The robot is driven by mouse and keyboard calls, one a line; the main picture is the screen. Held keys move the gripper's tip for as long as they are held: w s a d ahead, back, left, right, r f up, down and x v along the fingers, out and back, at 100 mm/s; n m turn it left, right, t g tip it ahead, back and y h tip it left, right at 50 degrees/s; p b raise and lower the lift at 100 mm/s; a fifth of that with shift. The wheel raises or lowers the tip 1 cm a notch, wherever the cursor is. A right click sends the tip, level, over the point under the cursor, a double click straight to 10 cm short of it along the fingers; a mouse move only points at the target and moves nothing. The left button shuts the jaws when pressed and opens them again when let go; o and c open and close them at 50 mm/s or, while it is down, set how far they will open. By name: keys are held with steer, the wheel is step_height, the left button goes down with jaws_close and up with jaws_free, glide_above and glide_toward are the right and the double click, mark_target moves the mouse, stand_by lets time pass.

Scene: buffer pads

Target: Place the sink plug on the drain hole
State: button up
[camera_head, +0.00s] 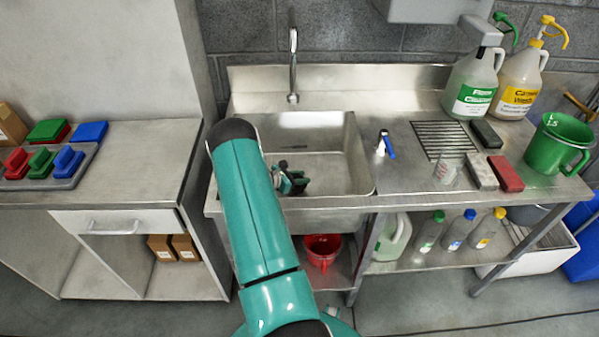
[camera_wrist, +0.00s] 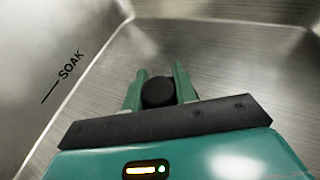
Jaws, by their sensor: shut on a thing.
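My gripper (camera_wrist: 158,85) is inside the steel sink basin in the wrist view, its two green fingers shut on a round black sink plug (camera_wrist: 158,92). In the head view my gripper (camera_head: 292,180) shows low in the basin, partly behind my teal arm. The sink (camera_head: 335,172) is a rectangular steel basin with the word SOAK marked on its wall in the wrist view. The drain hole is not visible in either view. I cannot tell whether the plug touches the basin floor.
A tap (camera_head: 293,65) rises behind the basin. A blue and white tool (camera_head: 386,145) stands right of it, near a drain grate (camera_head: 443,140). Bottles (camera_head: 474,85), bricks (camera_head: 481,171) and a green jug (camera_head: 558,143) stand farther right. The basin's walls enclose my gripper.

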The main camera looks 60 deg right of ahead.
steer(key=shift+w+f, duration=0.15)
steer(key=shift+f, duration=0.5)
steer(key=shift+f, duration=0.6)
steer(key=o, duration=1.1)
steer(key=shift+o, duration=0.2)
